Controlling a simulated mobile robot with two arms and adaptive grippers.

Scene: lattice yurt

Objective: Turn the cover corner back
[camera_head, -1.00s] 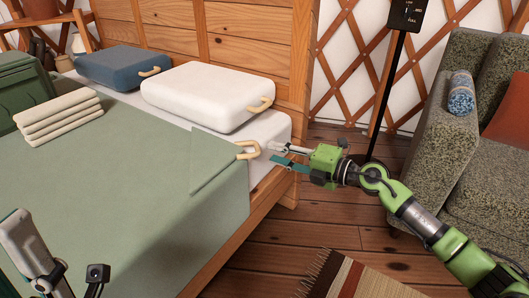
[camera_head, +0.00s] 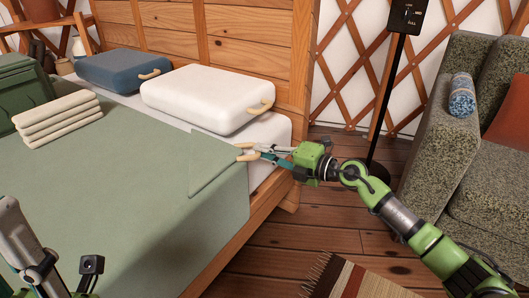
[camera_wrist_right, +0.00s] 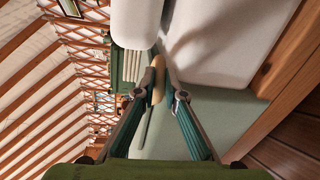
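The green cover (camera_head: 150,215) lies over the bed. My right gripper (camera_head: 257,152) reaches in from the right at the bed's edge. Its fingers are drawn together on the tan handle, which shows between the fingertips in the right wrist view (camera_wrist_right: 157,78). The fingers hide part of the loop. My left arm shows at the lower left of the head view, and its finger state is unclear.
A white pillow (camera_head: 207,96) and a blue pillow (camera_head: 122,68), each with a tan handle, lie by the wooden headboard (camera_head: 255,45). Folded cream cloths (camera_head: 58,117) and a green box (camera_head: 22,90) lie at left. A black stand (camera_head: 388,95) and a sofa (camera_head: 430,140) are at right.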

